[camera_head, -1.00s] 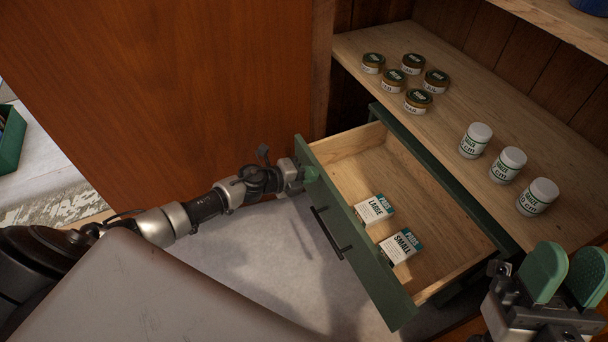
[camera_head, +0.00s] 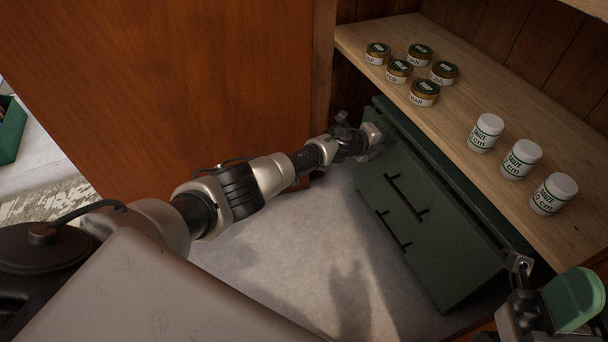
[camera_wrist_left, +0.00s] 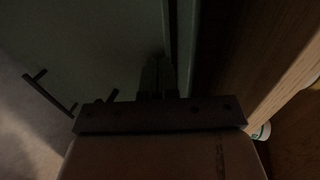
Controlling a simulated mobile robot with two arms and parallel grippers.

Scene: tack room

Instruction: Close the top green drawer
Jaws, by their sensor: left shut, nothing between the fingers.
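The green drawer unit stands under the wooden shelf. Its top drawer front (camera_head: 425,190) carries a dark bar handle (camera_head: 407,199), and none of the drawer's inside shows. A thin dark line runs behind its top edge; I cannot tell if it is fully flush. My left gripper (camera_head: 382,143) is shut and empty, at the upper left end of the drawer front, seemingly against it. In the left wrist view the dim fingers (camera_wrist_left: 158,75) point at the green front (camera_wrist_left: 90,45). My right gripper (camera_head: 578,300) is at the lower right, partly cut off, apart from the drawer.
A second handle (camera_head: 393,229) sits lower on the green unit. Several brown-lidded jars (camera_head: 424,93) and three white-lidded jars (camera_head: 486,132) stand on the shelf (camera_head: 465,95). A wooden panel (camera_head: 160,90) rises at the left. The grey surface before the unit is clear.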

